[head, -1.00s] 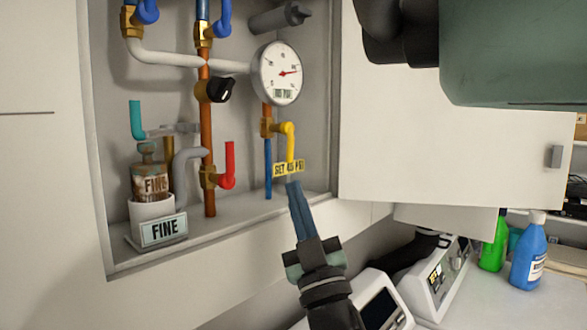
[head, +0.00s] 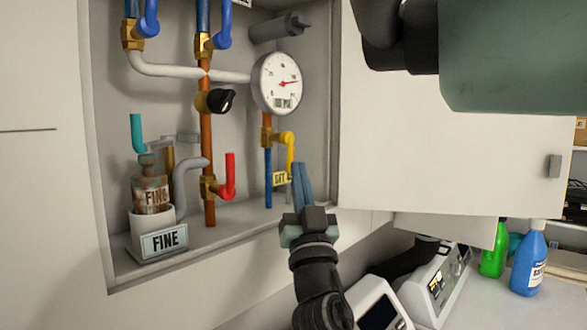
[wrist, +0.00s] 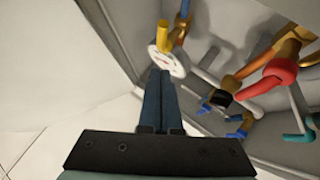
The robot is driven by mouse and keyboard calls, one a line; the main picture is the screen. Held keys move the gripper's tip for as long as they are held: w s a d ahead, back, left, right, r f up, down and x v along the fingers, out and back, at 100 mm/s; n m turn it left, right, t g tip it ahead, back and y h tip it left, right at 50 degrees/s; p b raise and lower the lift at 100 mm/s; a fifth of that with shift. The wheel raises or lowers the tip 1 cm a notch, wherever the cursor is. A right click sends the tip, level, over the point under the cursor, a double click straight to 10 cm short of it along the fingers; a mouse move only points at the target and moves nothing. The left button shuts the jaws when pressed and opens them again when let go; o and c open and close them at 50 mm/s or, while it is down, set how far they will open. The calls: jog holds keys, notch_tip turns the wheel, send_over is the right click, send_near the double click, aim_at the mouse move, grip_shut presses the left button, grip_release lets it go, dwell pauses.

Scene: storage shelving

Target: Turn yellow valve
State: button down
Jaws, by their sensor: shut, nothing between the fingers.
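The yellow valve (head: 290,150) is a bent lever on a brass fitting inside the open wall cabinet, below the pressure gauge. In the wrist view the yellow handle (wrist: 163,36) shows just beyond my fingertips. My gripper (head: 301,168) has its blue fingers together and empty, pointing up just right of the handle. The fingers also show closed in the wrist view (wrist: 160,74). They hide part of the tag. I cannot tell whether they touch the handle.
A white gauge (head: 277,83) is above the valve. A red handle (head: 230,173) and a teal handle (head: 136,132) are farther left. The cabinet's right wall and open door (head: 450,140) bound the space at right.

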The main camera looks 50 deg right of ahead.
aim_at(292, 158)
jog(key=shift+w+d+b, duration=0.65)
jog(key=shift+w+d, duration=0.7)
jog(key=shift+w, duration=0.25)
jog(key=shift+f, duration=0.15)
jog(key=b, duration=0.1)
jog(key=n+b, duration=0.1)
jog(key=shift+w+d+f+t+y+b, duration=0.15)
jog(key=shift+d+f+t+y+b, duration=0.15)
jog(key=shift+t, duration=0.1)
jog(key=shift+d+r+n+t+b, duration=0.1)
jog(key=shift+d+n+t+b, duration=0.15)
jog(key=shift+n+t+b, duration=0.45)
jog(key=shift+r+n+y+b, duration=0.15)
jog(key=shift+n+y+b, duration=0.25)
jog(key=shift+b, duration=0.15)
jog(key=shift+r, duration=0.1)
jog(key=shift+a, duration=0.1)
